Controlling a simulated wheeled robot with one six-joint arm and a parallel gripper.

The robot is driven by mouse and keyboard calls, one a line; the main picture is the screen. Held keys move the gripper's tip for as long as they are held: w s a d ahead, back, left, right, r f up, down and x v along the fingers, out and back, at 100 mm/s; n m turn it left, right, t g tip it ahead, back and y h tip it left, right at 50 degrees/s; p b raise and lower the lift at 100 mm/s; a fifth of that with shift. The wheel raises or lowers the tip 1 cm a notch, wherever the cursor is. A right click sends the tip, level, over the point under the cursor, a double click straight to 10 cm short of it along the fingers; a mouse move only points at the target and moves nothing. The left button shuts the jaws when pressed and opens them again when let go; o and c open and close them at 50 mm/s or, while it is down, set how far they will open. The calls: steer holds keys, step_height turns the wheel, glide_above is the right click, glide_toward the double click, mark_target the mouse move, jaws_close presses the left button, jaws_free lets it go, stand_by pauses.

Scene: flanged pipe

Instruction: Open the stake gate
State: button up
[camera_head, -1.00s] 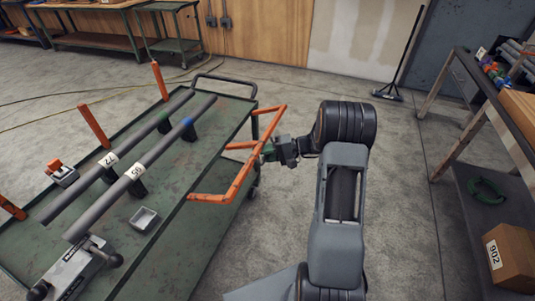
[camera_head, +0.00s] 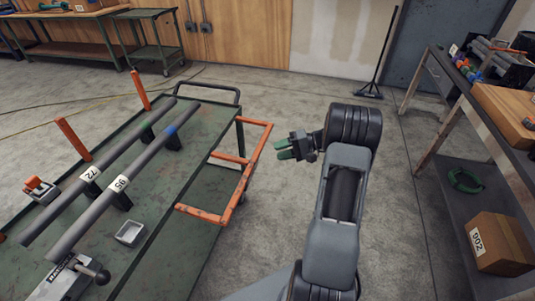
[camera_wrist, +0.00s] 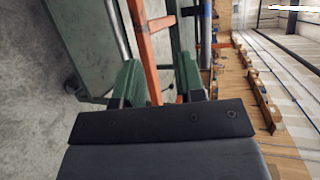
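The orange gate (camera_head: 247,172) is a frame of a long bar and short crossbars along the right edge of the green cart (camera_head: 195,245). It leans outward from the cart edge, its long bar low over the floor side. My gripper (camera_head: 287,150), with green fingers, is just right of the gate and apart from it in the head view. In the wrist view my fingers (camera_wrist: 155,85) are spread wide, with the gate's orange bars (camera_wrist: 146,50) showing beyond and between them. Nothing is held. Upright orange stakes (camera_head: 73,138) stand at the cart's left side.
Two grey pipes (camera_head: 105,200) tagged 72 and 95 lie on the cart, near a small tray (camera_head: 131,233) and a clamp (camera_head: 75,278). A shelf bench with a cardboard box (camera_head: 498,242) stands at right. The floor between is clear.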

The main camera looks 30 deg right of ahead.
steer(key=shift+v, duration=1.65)
steer(key=shift+f, duration=0.1)
